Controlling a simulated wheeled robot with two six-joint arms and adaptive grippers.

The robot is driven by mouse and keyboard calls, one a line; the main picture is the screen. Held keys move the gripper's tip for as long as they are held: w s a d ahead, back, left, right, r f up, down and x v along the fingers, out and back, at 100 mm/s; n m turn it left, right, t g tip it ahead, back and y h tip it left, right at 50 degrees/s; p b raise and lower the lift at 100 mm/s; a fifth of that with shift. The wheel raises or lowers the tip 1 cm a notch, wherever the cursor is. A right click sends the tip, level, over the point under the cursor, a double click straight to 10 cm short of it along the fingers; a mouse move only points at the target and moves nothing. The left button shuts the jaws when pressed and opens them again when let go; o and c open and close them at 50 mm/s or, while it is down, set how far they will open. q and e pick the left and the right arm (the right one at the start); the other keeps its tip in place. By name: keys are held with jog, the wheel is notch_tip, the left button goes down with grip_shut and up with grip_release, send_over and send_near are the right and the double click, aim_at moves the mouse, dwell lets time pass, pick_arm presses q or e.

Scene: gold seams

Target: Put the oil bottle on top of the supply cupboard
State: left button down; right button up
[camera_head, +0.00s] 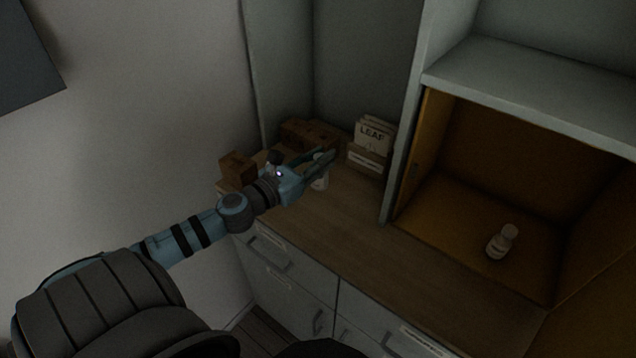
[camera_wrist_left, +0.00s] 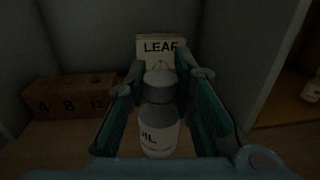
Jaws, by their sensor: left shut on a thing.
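My left gripper (camera_head: 322,166) reaches over the wooden counter top. It is shut on a small white-labelled bottle (camera_wrist_left: 158,130) with a grey cap, held upright between the fingers. Its label is partly readable, ending in what looks like "L", so it seems to be the oil bottle. In the head view a pale bit of this bottle (camera_head: 320,182) shows below the fingers. I cannot tell whether its base touches the wood. The cupboard with a wooden top (camera_head: 375,240) has grey drawers and doors below. My right gripper is not in view.
A box of cards marked LEAF (camera_head: 372,140) stands behind the gripper. Wooden blocks (camera_head: 238,168) sit at the left. The counter's middle front is clear.

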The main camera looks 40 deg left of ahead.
aim_at(313, 187)
pick_arm(q)
notch_tip(313, 187, down, 4)
jog(key=shift+r+b, duration=0.1)
jog(key=shift+b, duration=0.7)
notch_tip(313, 187, down, 4)
jog(key=b, duration=0.3)
jog(key=shift+b, duration=0.3)
jog(key=shift+r, duration=0.2)
jog(key=shift+f, duration=0.25)
jog(key=c, duration=1.4)
grip_release()
jog(key=shift+r, duration=0.1)
jog(key=shift+o, duration=0.2)
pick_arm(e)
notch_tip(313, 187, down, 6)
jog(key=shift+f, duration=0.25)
